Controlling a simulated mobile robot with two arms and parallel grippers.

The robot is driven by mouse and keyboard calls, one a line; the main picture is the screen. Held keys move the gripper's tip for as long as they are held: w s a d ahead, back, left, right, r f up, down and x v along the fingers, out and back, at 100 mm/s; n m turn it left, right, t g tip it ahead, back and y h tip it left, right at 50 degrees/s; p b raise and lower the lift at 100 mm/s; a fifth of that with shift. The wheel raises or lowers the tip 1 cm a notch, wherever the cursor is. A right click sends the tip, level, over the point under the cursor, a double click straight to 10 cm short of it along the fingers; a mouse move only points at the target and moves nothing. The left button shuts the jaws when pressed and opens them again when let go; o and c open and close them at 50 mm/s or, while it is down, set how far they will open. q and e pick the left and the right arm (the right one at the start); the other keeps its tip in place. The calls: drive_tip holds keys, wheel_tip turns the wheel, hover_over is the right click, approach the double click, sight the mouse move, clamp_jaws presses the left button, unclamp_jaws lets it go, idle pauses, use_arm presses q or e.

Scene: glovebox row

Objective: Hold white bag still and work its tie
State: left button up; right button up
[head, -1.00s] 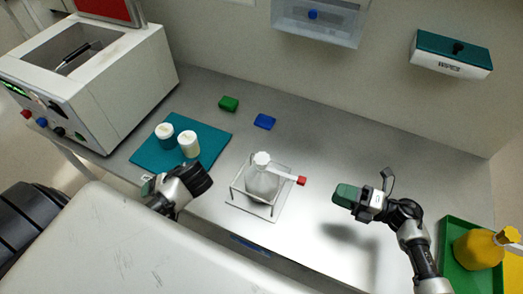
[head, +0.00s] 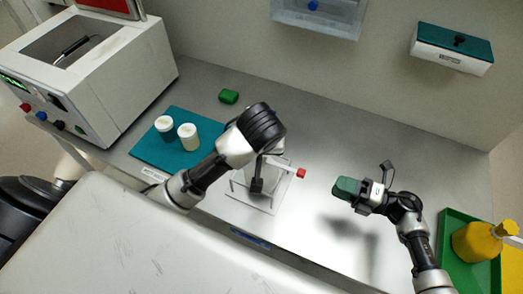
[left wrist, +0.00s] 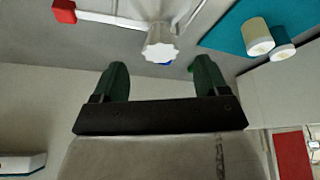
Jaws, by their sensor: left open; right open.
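The white bag sits in a wire-framed stand (head: 262,206) at the middle of the bench, mostly hidden by my left arm in the head view. Its pale gathered top (left wrist: 160,44) shows in the left wrist view. A white tie with a red end (head: 301,173) sticks out to the right; the red end also shows in the left wrist view (left wrist: 64,11). My left gripper (left wrist: 160,68) is open, its two green fingers apart and pointing toward the bag's top, with nothing seen between them. My right gripper (head: 345,189) is open and empty, right of the stand.
A teal mat (head: 150,151) with two white-capped jars (head: 188,136) lies left. A green block (head: 229,96) lies behind. A green tray (head: 449,246) with a yellow bag (head: 475,243) stands at right. The bench between stand and tray is clear.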

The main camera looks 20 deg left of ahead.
sight(262, 168)
use_arm(q)
drive_tip(key=x, duration=0.8)
drive_tip(key=shift+s, duration=0.1)
drive_tip(key=c, duration=1.2)
drive_tip(key=shift+c, duration=0.2)
drive_tip(key=shift+s+d+f, duration=0.1)
drive_tip(key=shift+f, duration=0.1)
